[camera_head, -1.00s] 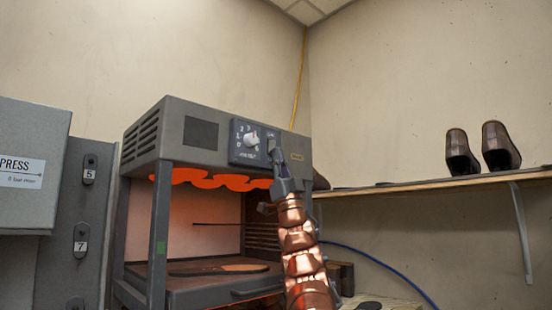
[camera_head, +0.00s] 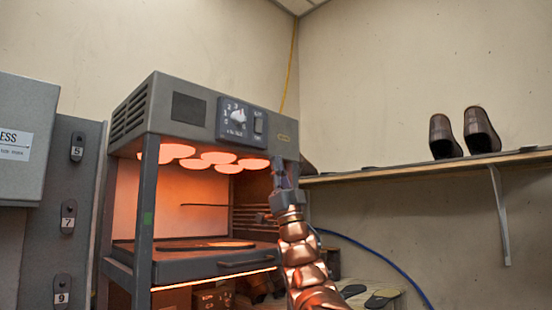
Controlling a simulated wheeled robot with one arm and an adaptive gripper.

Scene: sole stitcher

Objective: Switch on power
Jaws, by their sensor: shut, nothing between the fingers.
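The grey oven-like heater (camera_head: 290,145) stands in the middle of the view. Its control panel (camera_head: 226,132) carries a round white dial (camera_head: 238,117) with numbers and a dark rocker switch (camera_head: 258,124) to the right of the dial. The switch is in clear view, but its tilt is too small to tell. Round lamps (camera_head: 217,157) under the heater's top glow bright orange. My gripper (camera_head: 282,166) is shut and empty, below and right of the switch, in front of the heater's right side. It looks apart from the switch.
A wooden shelf (camera_head: 420,168) with two brown shoes (camera_head: 478,131) runs along the right wall. A blue hose (camera_head: 375,255) curves at lower right. A grey press (camera_head: 20,140) and a panel with numbered tags (camera_head: 68,215) stand at left. Shoe soles (camera_head: 383,297) lie low at right.

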